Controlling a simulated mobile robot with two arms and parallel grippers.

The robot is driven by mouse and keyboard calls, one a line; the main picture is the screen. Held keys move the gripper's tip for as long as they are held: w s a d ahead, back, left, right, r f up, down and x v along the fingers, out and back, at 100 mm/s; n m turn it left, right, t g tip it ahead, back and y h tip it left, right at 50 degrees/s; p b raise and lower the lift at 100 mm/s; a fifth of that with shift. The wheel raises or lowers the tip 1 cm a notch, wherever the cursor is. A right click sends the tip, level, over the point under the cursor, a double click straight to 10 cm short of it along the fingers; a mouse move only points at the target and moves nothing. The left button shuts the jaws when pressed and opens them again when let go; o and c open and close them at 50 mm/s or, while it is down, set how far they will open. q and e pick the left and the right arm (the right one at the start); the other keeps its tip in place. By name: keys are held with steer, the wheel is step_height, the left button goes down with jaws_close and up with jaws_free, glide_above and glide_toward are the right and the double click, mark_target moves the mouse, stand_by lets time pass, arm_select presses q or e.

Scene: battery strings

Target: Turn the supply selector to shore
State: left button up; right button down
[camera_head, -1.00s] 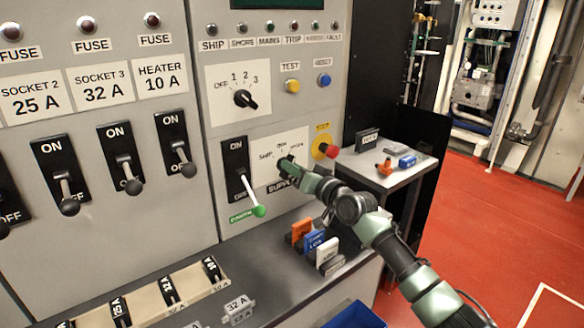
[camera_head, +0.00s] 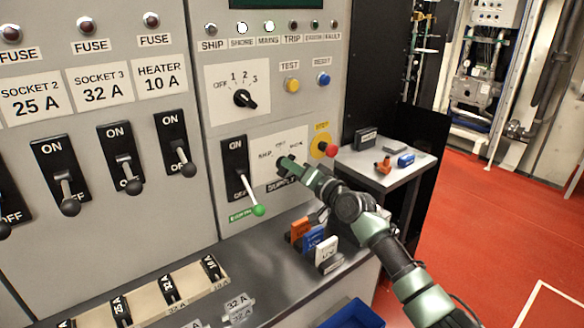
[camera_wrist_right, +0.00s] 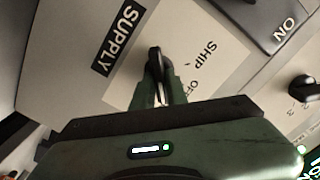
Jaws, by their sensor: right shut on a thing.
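The supply selector is a black knob (camera_wrist_right: 156,62) on a white plate (camera_wrist_right: 225,38) marked SHIP and OFF, with a black SUPPLY label (camera_wrist_right: 119,40) beside it in the wrist view. My right gripper (camera_wrist_right: 155,90) is shut on the knob; its fingers and palm hide part of the plate, including any SHORE mark. In the head view my right gripper (camera_head: 287,164) reaches the same plate (camera_head: 268,145) from the right and covers the knob. Which mark the knob points at is hard to tell. The SHORE lamp (camera_head: 242,28) and MAINS lamp (camera_head: 269,27) are lit. My left gripper is not in view.
A green-tipped lever (camera_head: 258,210) hangs down just left of the selector. A red stop button (camera_head: 331,150) is close on the right. Orange, blue and white tags (camera_head: 313,238) stand on the ledge below my arm. A small side table (camera_head: 368,172) is further right.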

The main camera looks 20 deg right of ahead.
steer(key=c, duration=1.4)
jaws_free()
steer(key=shift+c, duration=0.2)
steer(key=v, duration=0.8)
